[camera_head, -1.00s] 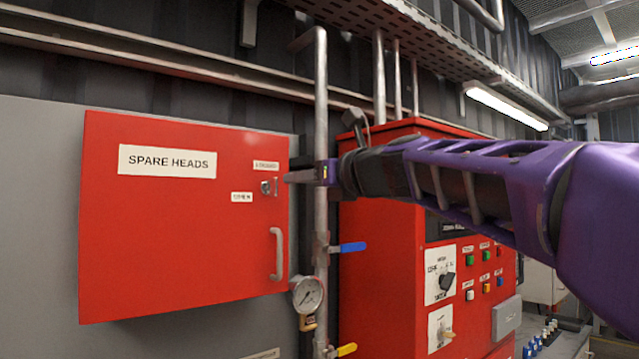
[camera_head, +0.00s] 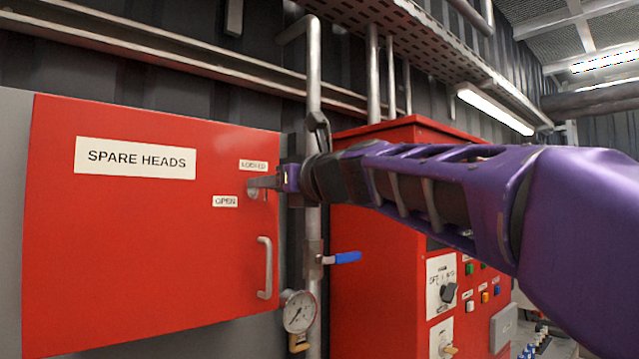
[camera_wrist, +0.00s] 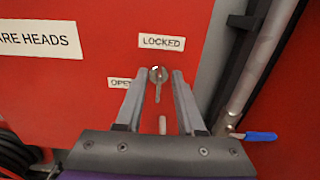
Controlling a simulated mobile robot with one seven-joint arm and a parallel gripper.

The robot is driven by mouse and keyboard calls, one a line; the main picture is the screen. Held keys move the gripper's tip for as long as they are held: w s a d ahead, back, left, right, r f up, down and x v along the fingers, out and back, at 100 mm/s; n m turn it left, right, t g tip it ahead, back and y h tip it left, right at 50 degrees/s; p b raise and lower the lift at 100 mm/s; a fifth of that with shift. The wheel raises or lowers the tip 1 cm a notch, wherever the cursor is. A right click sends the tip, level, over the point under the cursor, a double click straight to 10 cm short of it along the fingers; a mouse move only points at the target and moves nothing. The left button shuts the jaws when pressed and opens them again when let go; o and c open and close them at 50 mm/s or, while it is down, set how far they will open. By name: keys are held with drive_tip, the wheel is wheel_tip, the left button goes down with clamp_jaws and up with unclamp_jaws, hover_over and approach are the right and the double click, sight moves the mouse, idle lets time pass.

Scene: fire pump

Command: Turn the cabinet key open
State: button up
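The red SPARE HEADS cabinet (camera_head: 140,240) is on the left in the head view, its door shut. The key (camera_wrist: 158,88) in its round lock shows in the wrist view, just below the LOCKED label (camera_wrist: 161,42) and right of the OPEN label (camera_wrist: 119,83). The key's bow points towards me, and a pale handle part shows below it. My gripper (camera_wrist: 167,74) is open, with one finger on each side of the key and lock. In the head view my gripper (camera_head: 257,183) reaches the lock from the right and partly hides it. I cannot tell whether a finger touches the key.
The door handle (camera_head: 266,268) is below the lock. A vertical pipe with a blue lever (camera_head: 346,257) and a gauge (camera_head: 299,311) stands right of the cabinet. The red control panel (camera_head: 375,270) is further right, under my arm.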

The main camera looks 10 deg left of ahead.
drive_tip(key=shift+w+a, duration=0.1)
drive_tip(key=shift+a, duration=0.15)
clamp_jaws()
idle(0.3)
